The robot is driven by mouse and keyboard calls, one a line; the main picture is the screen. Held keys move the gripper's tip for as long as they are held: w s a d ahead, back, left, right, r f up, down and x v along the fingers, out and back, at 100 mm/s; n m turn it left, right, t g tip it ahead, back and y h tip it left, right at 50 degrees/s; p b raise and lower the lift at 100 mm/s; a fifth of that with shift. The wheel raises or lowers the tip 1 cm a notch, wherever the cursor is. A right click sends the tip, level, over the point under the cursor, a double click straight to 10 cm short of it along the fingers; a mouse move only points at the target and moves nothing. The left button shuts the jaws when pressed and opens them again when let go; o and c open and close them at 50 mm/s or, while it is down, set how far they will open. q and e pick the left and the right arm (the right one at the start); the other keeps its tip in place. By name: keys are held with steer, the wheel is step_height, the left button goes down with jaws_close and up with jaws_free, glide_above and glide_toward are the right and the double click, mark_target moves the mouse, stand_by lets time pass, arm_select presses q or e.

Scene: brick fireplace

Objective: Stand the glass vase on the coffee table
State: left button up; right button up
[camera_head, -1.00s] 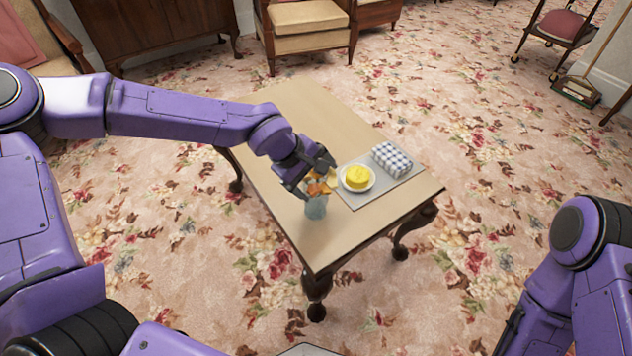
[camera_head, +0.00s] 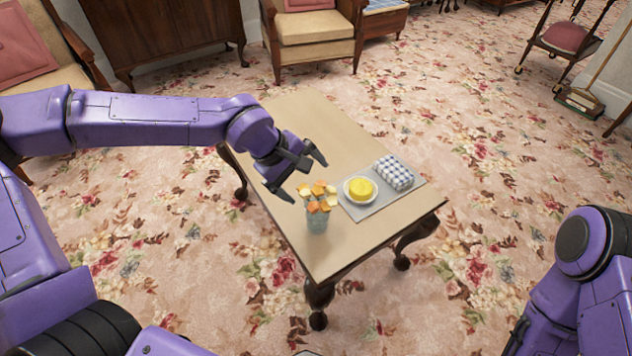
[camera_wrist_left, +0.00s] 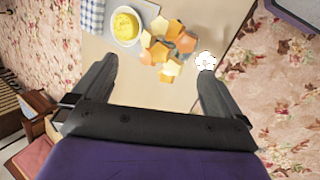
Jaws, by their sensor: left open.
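The glass vase (camera_head: 317,222) stands upright on the coffee table (camera_head: 322,132), near its front left edge. It is a bluish see-through vase holding orange and yellow flowers (camera_head: 318,197). In the left wrist view the flowers (camera_wrist_left: 168,46) hide the vase below them. My left gripper (camera_head: 299,178) is open and empty, just behind and above the vase and apart from it. Its two fingers spread wide in the left wrist view (camera_wrist_left: 158,72). My right arm shows at the lower right, but its gripper is not clearly visible.
A grey mat (camera_head: 362,211) lies beside the vase. It bears a white plate (camera_head: 345,193) with a yellow round item (camera_head: 361,189) and a blue checked cloth bundle (camera_head: 393,173). The back of the table is clear. An armchair (camera_head: 312,55) stands beyond it.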

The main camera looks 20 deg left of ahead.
arm_select(q)
steer(key=v, duration=0.4)
steer(key=shift+p, duration=0.4)
